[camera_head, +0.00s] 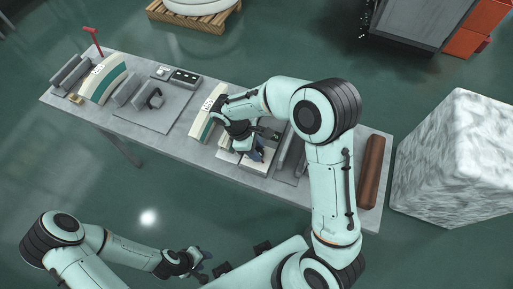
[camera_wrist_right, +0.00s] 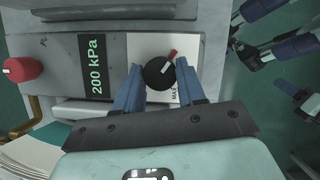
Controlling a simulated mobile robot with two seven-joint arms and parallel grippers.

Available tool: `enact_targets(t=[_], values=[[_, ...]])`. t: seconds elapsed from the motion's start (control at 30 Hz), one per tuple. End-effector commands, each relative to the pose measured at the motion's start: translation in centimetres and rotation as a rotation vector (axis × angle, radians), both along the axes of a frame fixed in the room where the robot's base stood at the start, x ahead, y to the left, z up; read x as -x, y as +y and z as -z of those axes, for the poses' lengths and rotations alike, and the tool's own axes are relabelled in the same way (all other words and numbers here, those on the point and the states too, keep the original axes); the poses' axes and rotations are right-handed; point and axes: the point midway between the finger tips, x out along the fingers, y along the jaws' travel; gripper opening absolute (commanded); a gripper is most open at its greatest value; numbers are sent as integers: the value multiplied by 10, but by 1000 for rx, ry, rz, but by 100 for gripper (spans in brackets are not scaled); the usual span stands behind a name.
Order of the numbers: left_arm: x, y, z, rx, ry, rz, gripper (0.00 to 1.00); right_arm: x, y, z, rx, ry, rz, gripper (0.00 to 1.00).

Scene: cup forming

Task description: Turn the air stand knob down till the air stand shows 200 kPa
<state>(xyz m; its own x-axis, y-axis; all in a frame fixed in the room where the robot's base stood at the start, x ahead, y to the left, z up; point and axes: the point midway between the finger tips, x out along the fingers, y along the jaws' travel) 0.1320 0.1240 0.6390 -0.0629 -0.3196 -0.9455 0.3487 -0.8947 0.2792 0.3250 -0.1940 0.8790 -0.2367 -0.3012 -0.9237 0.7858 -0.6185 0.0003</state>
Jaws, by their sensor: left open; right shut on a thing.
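The air stand (camera_wrist_right: 60,50) fills the upper left of the right wrist view, with a display (camera_wrist_right: 95,66) that reads 200 kPa in green. Its black knob (camera_wrist_right: 158,73) has a red pointer that points up and to the right, on a white plate with a MAX mark. My right gripper (camera_wrist_right: 160,80) has its two blue fingers on either side of the knob and is shut on it. In the head view my right gripper (camera_head: 256,154) is over the air stand, mostly hiding it. My left gripper (camera_head: 200,268) is open and empty, off the table's near side.
The long grey table (camera_head: 180,147) carries other grey and cream fixtures (camera_head: 103,78) at left and a brown bar (camera_head: 372,170) at right. A large white block (camera_head: 455,155) stands at the table's right end.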

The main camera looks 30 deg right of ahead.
Motion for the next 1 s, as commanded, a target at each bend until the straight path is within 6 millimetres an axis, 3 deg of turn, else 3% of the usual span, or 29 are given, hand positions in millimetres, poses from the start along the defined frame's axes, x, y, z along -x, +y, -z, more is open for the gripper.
enact_targets(t=[0.73,0.77,0.8,1.0], values=[[1,0,1,0,1,0,43,0,1,0,-1,-3,-84,9],[1,0,1,0,1,0,43,0,1,0,-2,-3,-84,49],[1,0,1,0,1,0,43,0,1,0,-2,-3,-84,62],[1,0,1,0,1,0,43,0,0,0,-2,-1,-83,65]])
